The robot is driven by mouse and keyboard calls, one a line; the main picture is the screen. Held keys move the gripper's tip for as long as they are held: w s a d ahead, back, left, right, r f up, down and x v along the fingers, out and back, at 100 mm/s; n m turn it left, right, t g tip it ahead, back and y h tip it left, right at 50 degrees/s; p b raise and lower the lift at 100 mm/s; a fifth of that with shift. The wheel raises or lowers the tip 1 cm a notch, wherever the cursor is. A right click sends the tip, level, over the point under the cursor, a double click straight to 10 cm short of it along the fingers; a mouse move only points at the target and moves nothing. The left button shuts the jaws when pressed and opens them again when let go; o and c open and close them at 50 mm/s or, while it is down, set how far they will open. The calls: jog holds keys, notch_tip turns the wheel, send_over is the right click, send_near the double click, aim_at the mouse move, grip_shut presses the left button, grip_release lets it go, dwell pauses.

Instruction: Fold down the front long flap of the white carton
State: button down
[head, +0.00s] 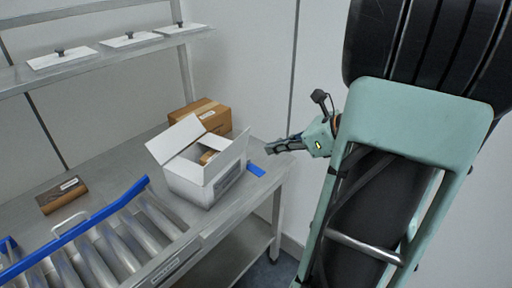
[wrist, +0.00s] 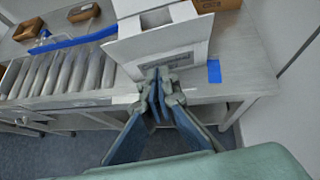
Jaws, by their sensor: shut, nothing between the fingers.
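The white carton (head: 190,187) stands open on the metal table, with its flaps sticking up. One long flap (head: 229,159) stands up along the side facing my gripper, above a wall with a printed label. In the wrist view this flap (wrist: 155,44) is a broad white panel across the carton's near side. Brown contents (head: 207,156) show inside. My gripper (head: 270,147) is shut and empty, to the right of the carton in the head view. In the wrist view its fingertips (wrist: 157,76) overlap the labelled wall's lower part; I cannot tell whether they touch it.
A brown cardboard box (head: 210,113) stands behind the carton. A blue piece (head: 256,170) lies on the table to its right. A shelf (head: 100,58) with white lids is above.

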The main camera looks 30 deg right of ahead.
aim_at(229, 149)
jog(key=x, duration=0.4)
jog(key=w+r+x, duration=0.1)
jog(key=x, duration=0.3)
jog(key=r+b+x, duration=0.1)
jog(key=x, duration=0.3)
jog(key=shift+w+a+r, duration=0.15)
jog(key=shift+a, duration=0.2)
jog(key=shift+a+r+p, duration=0.1)
jog(key=shift+r+p, duration=0.05)
jog(key=shift+p, duration=0.25)
jog(key=shift+w+r+p, duration=0.1)
jog(key=shift+p, duration=0.2)
jog(key=shift+w+a+g+p, duration=0.1)
jog(key=shift+w+g+p, duration=0.05)
jog(key=shift+g+p, duration=0.15)
jog(key=shift+p, duration=0.35)
